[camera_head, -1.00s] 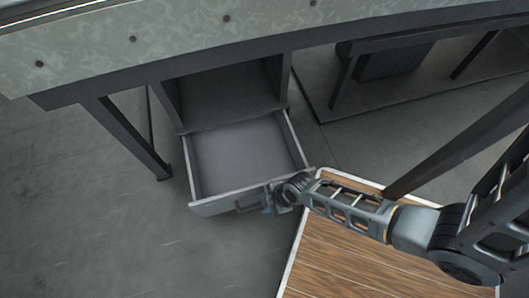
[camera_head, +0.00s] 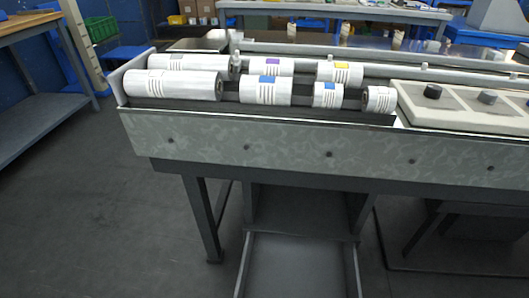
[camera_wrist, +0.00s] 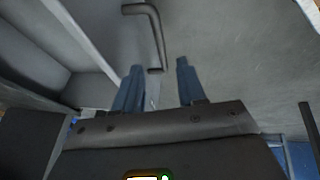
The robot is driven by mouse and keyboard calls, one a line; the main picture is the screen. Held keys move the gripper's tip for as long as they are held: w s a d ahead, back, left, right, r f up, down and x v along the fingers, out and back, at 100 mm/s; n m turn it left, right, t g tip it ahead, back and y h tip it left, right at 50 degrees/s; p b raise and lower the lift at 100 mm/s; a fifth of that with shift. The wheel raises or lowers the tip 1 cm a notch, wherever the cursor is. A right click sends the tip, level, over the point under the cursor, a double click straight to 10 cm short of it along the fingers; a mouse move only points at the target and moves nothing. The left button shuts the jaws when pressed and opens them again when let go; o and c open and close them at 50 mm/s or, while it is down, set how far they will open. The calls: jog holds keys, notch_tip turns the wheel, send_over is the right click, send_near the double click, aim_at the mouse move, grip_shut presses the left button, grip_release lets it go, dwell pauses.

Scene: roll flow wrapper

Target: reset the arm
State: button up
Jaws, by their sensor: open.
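In the wrist view my gripper (camera_wrist: 160,88) is open, its two blue fingers apart with nothing between them. A bent grey drawer handle (camera_wrist: 158,32) is in front of the fingers, and no finger is closed on it. The drawer (camera_head: 300,262) shows in the head view at the bottom middle, pulled out from under the machine; its front end is cut off by the frame. My arm and gripper are not in the head view.
The roll machine's long grey front panel (camera_head: 330,153) spans the head view above the drawer. White labelled rolls (camera_head: 172,86) lie on top of it. A machine leg (camera_head: 203,220) stands left of the drawer. Open floor (camera_head: 90,210) is at left.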

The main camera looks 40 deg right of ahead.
jog(key=s+a+r+m+t+p, duration=0.1)
jog(key=r+p, duration=0.4)
jog(key=r, duration=1.4)
jog(key=s+a+r+m+t+p, duration=0.1)
jog(key=s+r+m+t+p, duration=0.2)
jog(key=r, duration=1.6)
jog(key=s+a+r+m+t+h+p, duration=0.1)
jog(key=r+m+t+p, duration=0.3)
jog(key=r, duration=1.6)
jog(key=s+a+t+p, duration=0.1)
jog(key=t+p, duration=0.1)
jog(key=p, duration=0.2)
jog(key=shift+s+d, duration=0.1)
jog(key=shift+d, duration=0.05)
